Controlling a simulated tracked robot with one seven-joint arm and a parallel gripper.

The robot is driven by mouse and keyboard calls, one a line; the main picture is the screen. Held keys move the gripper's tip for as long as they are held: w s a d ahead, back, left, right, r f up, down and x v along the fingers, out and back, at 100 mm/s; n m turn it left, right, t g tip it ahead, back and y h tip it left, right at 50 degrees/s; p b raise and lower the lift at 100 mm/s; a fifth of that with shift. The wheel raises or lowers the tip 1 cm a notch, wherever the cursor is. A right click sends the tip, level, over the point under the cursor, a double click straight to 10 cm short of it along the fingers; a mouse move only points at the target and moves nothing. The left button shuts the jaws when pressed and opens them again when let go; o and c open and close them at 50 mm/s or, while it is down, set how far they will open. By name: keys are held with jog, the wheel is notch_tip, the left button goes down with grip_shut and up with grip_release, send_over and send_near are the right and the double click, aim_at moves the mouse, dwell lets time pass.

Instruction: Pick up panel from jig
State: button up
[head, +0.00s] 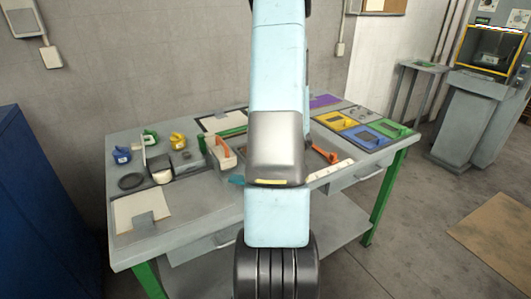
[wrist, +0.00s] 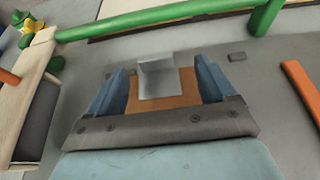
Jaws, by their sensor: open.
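In the wrist view my gripper (wrist: 160,85) has its two blue fingers wide apart. A small grey bent piece (wrist: 157,78), perhaps the panel, shows between the fingertips, with one face upright and one face toward me. An orange-brown flat block (wrist: 182,96), perhaps the jig, lies around and under it. The fingers stand on either side of both, and I see nothing gripped. I cannot tell how far above the block the fingers are. In the head view my arm hides the gripper and these pieces.
A green bar (wrist: 165,18) runs behind the fingers. A wooden-sided holder (wrist: 32,100) stands at left and an orange bar (wrist: 303,90) at right. The workbench (head: 190,215) carries coloured trays, including a blue one (head: 362,139), and a yellow item (head: 178,141). A blue cabinet (head: 40,210) stands left.

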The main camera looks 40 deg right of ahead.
jog(key=shift+a+f+x, duration=0.1)
jog(key=shift+a+x, duration=0.05)
jog(key=shift+x, duration=0.75)
jog(key=shift+a+f+x, duration=0.1)
jog(key=shift+a+x, duration=0.05)
jog(key=shift+x, duration=0.7)
jog(key=shift+a+f+x, duration=0.1)
jog(key=shift+a+x, duration=0.05)
jog(key=shift+x, duration=0.75)
jog(key=shift+w+d+f, duration=0.1)
jog(key=shift+w+d, duration=0.05)
jog(key=shift+w, duration=0.3)
jog(key=c, duration=1.1)
